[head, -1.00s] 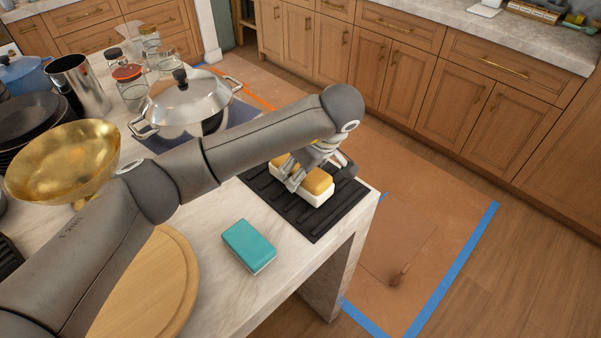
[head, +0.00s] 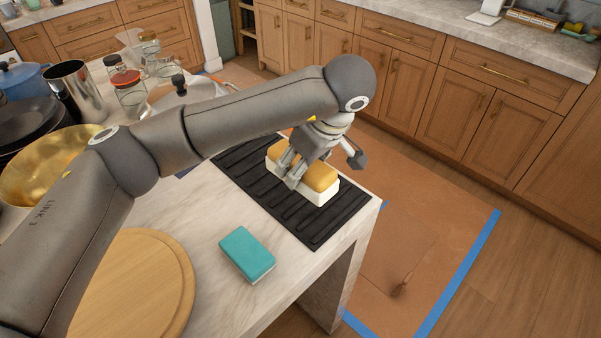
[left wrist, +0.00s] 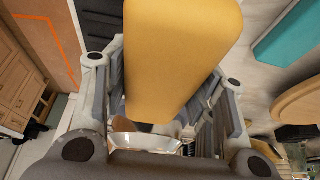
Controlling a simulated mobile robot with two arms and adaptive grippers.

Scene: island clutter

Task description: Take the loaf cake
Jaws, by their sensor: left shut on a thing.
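The loaf cake (head: 320,178) is a golden-yellow block with a white lower part, over the black ribbed mat (head: 255,187) near the counter's corner. My left gripper (head: 318,166) is shut on the cake from above, and its fingers and wrist hide part of it. I cannot tell whether the cake's underside touches the mat. In the left wrist view the cake (left wrist: 178,50) fills the space between the gripper's fingers (left wrist: 170,95). My right gripper is not in view.
A teal sponge (head: 247,254) and a round wooden board (head: 135,285) lie on the counter in front. The counter's edge is close on the right.

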